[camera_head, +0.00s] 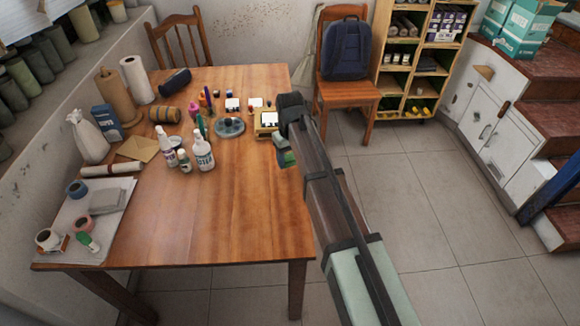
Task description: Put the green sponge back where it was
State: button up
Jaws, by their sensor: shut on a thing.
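The green sponge (286,159) is at the end of my arm, near the right edge of the wooden table (240,215). My gripper (284,146) is shut on it. The arm comes in from the lower right and partly hides the sponge. I cannot tell how high the sponge is above the tabletop. A small yellowish box (264,123) stands just left of my gripper.
White bottles (203,152), a blue-grey round dish (229,127), and several small jars stand left of my gripper. Paper rolls (137,80) stand at the back left, tape rolls (76,189) at the front left. The table's front right is clear. A chair holds a backpack (346,50).

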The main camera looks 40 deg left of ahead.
aim_at(290, 167)
jog(key=shift+f, duration=2)
jog(key=shift+f, duration=0.1)
jog(key=o, duration=1.1)
notch_tip(290, 167, up, 12)
jog(key=shift+r, duration=0.1)
